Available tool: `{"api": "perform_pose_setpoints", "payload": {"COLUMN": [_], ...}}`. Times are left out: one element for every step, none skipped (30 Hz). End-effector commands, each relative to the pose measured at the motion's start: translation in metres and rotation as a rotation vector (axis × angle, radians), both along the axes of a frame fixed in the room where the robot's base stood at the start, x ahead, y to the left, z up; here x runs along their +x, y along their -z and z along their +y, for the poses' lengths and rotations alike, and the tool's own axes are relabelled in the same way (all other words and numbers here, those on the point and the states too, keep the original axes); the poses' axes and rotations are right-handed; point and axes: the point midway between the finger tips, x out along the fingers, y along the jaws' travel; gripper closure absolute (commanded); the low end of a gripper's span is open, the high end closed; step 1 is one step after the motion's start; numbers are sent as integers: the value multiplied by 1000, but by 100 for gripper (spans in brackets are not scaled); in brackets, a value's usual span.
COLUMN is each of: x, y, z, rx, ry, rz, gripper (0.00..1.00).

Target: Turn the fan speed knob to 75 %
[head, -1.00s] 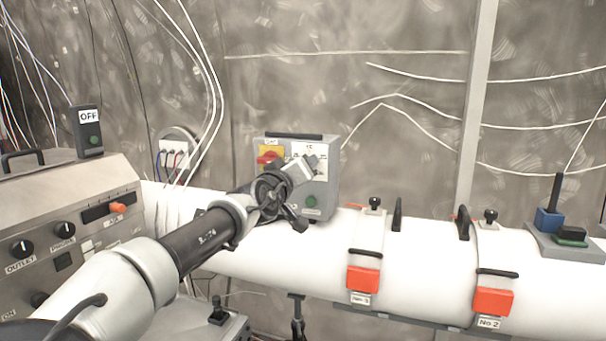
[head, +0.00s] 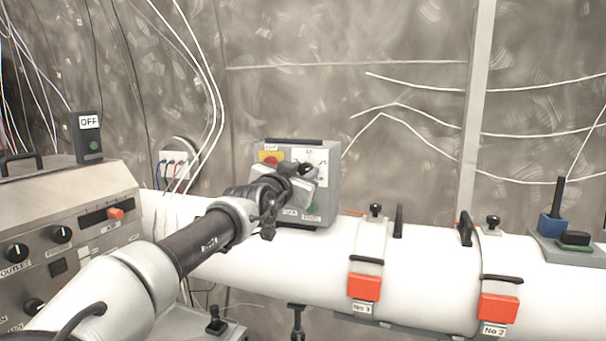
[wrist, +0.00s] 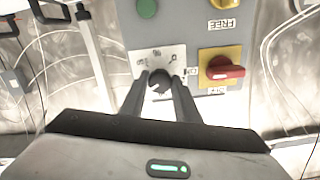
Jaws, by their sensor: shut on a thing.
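The grey control box (head: 329,185) stands on the white duct at the picture's centre in the head view. In the wrist view its face (wrist: 178,25) appears upside down. The black fan speed knob (wrist: 159,82) sits on a white dial plate (wrist: 150,56) with small marks. My gripper (wrist: 160,84) is at the dial with its two dark fingers on either side of the knob, shut on it. The fingers partly cover the knob, and I cannot read its setting. In the head view my gripper (head: 306,170) hides most of the dial.
A red switch on a yellow plate (wrist: 220,68) is beside the knob, and a green button (wrist: 147,8) is on the same face. White duct (head: 430,250) with clamps and red latches runs right. A steel console (head: 60,205) stands left.

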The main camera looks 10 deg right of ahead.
Motion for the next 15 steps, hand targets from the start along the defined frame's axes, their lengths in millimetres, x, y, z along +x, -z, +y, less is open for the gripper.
{"api": "perform_pose_setpoints", "payload": {"x": [0,0,0,0,0,0,0,0,0,0,0,0,0,0,0], "y": [1,1,1,1,1,1,1,1,1,1,1,1,1,1,1], "z": [0,0,0,0,0,0,0,0,0,0,0,0,0,0,0], "rx": [21,32,45,55,64,74,80,85,90,95,97,101,102,104,105], "ry": [0,0,0,0,0,0,0,0,0,0,0,0,0,0,0], "rz": [-10,-16,-24,-29,-35,-40,-44,-47,-50,-52,-54,-56,-57,-58,-58], "gripper": [94,94,94,94,94,94,94,94,94,94,94,94,94,94,94]}}
